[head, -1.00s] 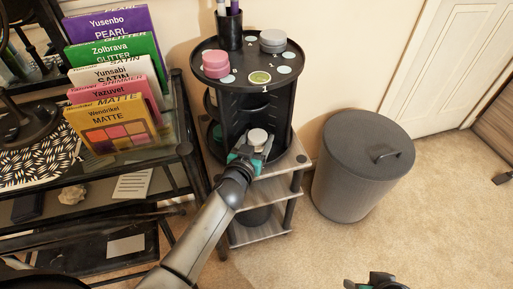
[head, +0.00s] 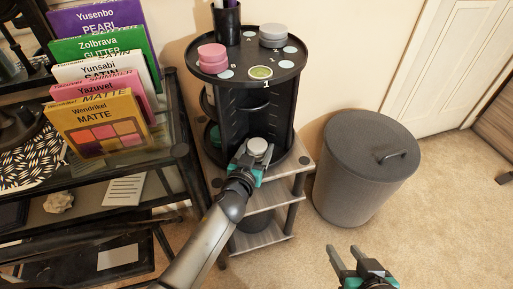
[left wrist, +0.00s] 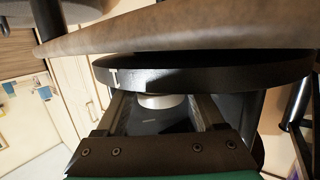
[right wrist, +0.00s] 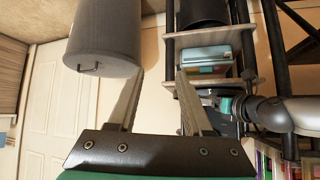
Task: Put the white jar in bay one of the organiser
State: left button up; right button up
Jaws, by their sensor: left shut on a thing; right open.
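The white jar (head: 257,147) is in front of the lower part of the black round organiser (head: 280,115). My left gripper (head: 251,158) is shut on the jar; in the left wrist view the jar (left wrist: 160,101) shows between the fingers. A black disc of the organiser (left wrist: 215,72) is close by there. My right gripper (head: 350,248) is open and empty, low in the head view, away from the organiser.
Pink stacked jars (head: 212,58), a grey jar (head: 272,36) and a black cup (head: 227,22) stand on the top tray. The organiser stands on a wooden shelf unit (head: 292,165). A grey bin (head: 365,170) is to the right, a black glass-shelved rack with palettes (head: 95,125) to the left.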

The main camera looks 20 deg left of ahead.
pick_arm(q)
jog(key=shift+f, duration=0.2)
jog(key=o, duration=1.2)
pick_arm(e)
jog(key=shift+w+a, duration=0.1)
jog(key=shift+a, duration=0.1)
pick_arm(q)
jog(key=shift+o, duration=0.2)
jog(key=shift+r, duration=0.15)
pick_arm(e)
jog(key=shift+d, duration=0.1)
pick_arm(q)
jog(key=shift+r, duration=0.1)
jog(key=s+r+p, duration=0.2)
jog(key=s+p, duration=0.1)
jog(key=s, duration=0.8)
jog(key=shift+s+r, duration=0.15)
jog(key=shift+s, duration=0.25)
pick_arm(e)
jog(key=s+d+g+h, duration=0.2)
jog(key=s+d+g, duration=0.2)
jog(key=d, duration=0.1)
jog(key=shift+s+d+f+m+g, duration=0.25)
jog(key=shift+s+f+m+g, duration=0.05)
jog(key=shift+s+f, duration=0.1)
